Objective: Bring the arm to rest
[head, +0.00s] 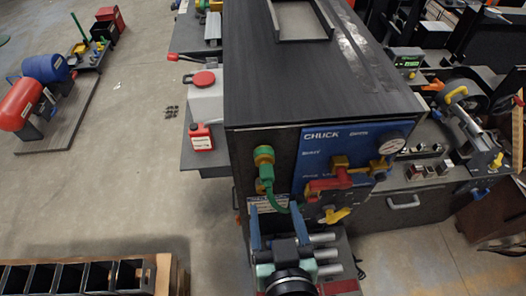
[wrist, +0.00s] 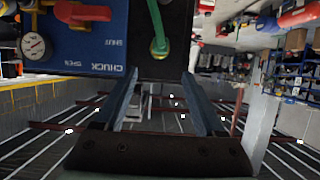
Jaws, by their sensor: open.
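My gripper (head: 274,226) is in the lower middle of the head view, in front of the black cabinet (head: 310,75). Its two blue fingers stand apart with nothing visible between them. In the wrist view the open fingers (wrist: 162,103) point toward the cabinet front. A green hose (wrist: 160,35) hangs near the fingertips there; whether it touches a finger I cannot tell. In the head view the green fitting and hose (head: 265,170) sit just above the fingers. The blue CHUCK panel (head: 322,145) is right of them, with a red and yellow valve (head: 335,180) and a gauge (head: 392,144).
A red canister (head: 201,136) and a grey box with a red knob (head: 204,88) stand left of the cabinet. A bench with clamps (head: 440,155) is on the right. A divided bin (head: 80,278) is at the lower left. Floor on the left is largely clear.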

